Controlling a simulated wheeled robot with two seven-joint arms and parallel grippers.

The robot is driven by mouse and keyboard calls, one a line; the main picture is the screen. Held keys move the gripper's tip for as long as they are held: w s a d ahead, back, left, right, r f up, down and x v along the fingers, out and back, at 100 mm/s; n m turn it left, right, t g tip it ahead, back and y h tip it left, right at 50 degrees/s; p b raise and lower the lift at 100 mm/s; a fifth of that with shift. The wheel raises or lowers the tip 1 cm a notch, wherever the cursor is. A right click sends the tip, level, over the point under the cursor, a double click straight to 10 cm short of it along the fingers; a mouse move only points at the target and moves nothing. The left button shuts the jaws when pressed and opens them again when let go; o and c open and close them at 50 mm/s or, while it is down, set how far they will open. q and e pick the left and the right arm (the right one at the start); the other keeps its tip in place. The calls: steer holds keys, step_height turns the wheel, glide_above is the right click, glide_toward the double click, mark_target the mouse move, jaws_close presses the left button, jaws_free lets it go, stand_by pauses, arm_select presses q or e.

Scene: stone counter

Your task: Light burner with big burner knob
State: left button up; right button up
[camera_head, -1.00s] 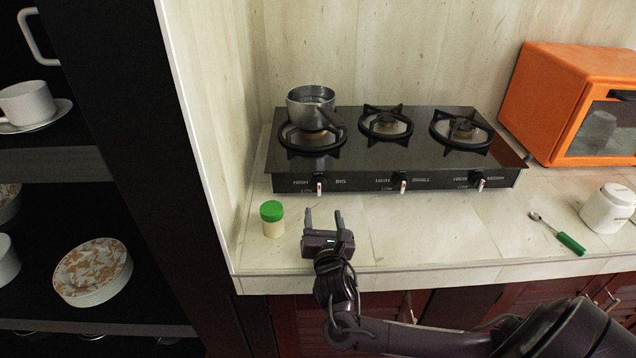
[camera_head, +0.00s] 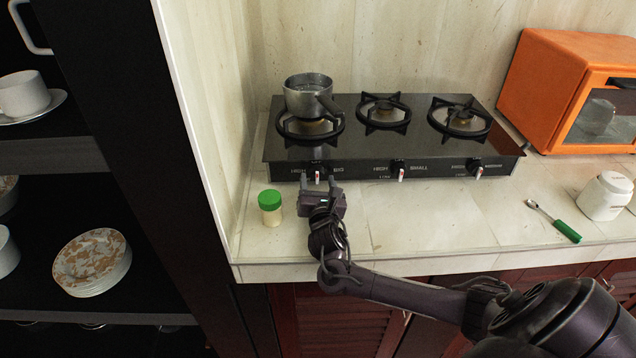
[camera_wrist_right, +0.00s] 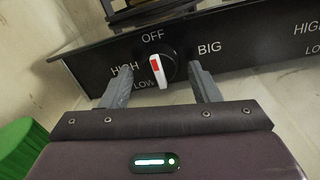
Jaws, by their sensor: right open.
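The black gas stove (camera_head: 405,152) stands on the counter with three burners. Its left knob, the big burner knob (camera_head: 316,177), is black with a white and red pointer. In the right wrist view this knob (camera_wrist_right: 157,69) sits below "OFF", between "HIGH" and "BIG". The left burner (camera_head: 300,131) carries a metal pot (camera_head: 306,92); no flame shows. My right gripper (camera_head: 320,182) is open, right in front of the knob. In the wrist view its fingers (camera_wrist_right: 160,88) stand on either side of the knob, with gaps on both sides. My left gripper is out of view.
A green-lidded jar (camera_head: 270,207) stands just left of my right gripper. The middle knob (camera_head: 399,169) and right knob (camera_head: 476,169) are to the right. A green-handled utensil (camera_head: 560,226), white jar (camera_head: 605,196) and orange oven (camera_head: 560,92) are farther right. Counter between is clear.

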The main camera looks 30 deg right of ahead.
steer(key=c, duration=1)
steer(key=shift+r+n+p, duration=0.25)
steer(key=shift+n+p, duration=0.15)
steer(key=shift+p, duration=0.4)
steer(key=n+p, duration=0.4)
steer(key=p, duration=0.1)
steer(key=n+p, duration=0.4)
steer(key=p, duration=0.1)
steer(key=n+p, duration=0.4)
steer(key=p, duration=0.1)
steer(key=shift+r+g+p, duration=0.3)
steer(key=shift+g, duration=0.1)
steer(key=n+p, duration=0.2)
steer(key=n, duration=0.1)
steer(key=shift+w+n+h+p, duration=0.1)
steer(key=shift+n+h+p, duration=0.2)
steer(key=shift+n, duration=0.1)
steer(key=n+p, duration=0.1)
steer(key=n, duration=0.2)
steer(key=shift+f, duration=0.1)
steer(key=shift+n+p, duration=0.35)
steer(key=shift+n, duration=0.75)
steer(key=shift+f+n, duration=0.1)
steer(key=shift+n, duration=0.2)
